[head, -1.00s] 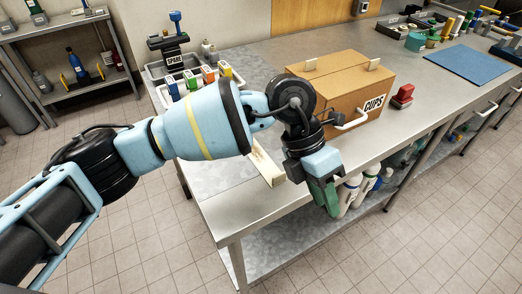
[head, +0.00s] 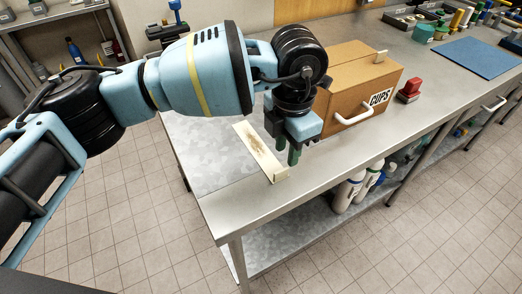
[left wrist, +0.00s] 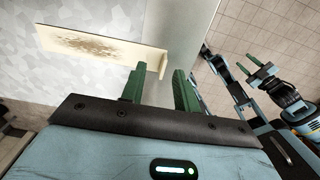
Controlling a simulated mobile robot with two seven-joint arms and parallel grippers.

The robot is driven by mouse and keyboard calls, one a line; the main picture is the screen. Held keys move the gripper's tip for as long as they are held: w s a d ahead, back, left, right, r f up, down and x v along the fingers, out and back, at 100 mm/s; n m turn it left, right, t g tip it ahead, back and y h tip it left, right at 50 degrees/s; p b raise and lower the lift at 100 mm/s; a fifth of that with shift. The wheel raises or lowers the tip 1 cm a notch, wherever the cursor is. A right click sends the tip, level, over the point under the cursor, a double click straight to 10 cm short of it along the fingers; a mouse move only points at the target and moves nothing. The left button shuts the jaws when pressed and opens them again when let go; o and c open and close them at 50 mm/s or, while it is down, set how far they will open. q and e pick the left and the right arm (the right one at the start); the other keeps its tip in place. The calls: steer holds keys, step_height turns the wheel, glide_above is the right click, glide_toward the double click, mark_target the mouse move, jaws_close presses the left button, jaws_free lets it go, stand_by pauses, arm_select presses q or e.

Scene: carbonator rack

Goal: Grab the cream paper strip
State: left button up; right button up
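The cream paper strip (head: 258,150) lies on the steel bench near its left front corner. It has a brown speckled patch and a raised lip at its near end. It also shows in the left wrist view (left wrist: 125,51), ahead and left of the fingers. My left gripper (head: 287,150) points down just right of the strip, with its green fingers apart and nothing between them. In the left wrist view its fingers (left wrist: 160,78) stand apart, near the lip end. My right gripper (left wrist: 252,66) shows at the right of that view, its green fingers apart and empty.
A cardboard box marked CUPS (head: 352,84) with a white handle stands behind my left gripper. A red block (head: 409,90) is right of it, and a blue mat (head: 474,58) lies farther right. White bottles (head: 347,192) stand on the shelf below.

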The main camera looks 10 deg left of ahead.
mark_target(285, 169)
arm_select(q)
steer(key=shift+s+f+p, duration=0.15)
steer(key=shift+s+f, duration=0.1)
steer(key=shift+f, duration=1.05)
steer(key=shift+s+f+p, duration=0.15)
steer(key=shift+s+f, duration=0.1)
steer(key=shift+f, duration=1.05)
jaws_close()
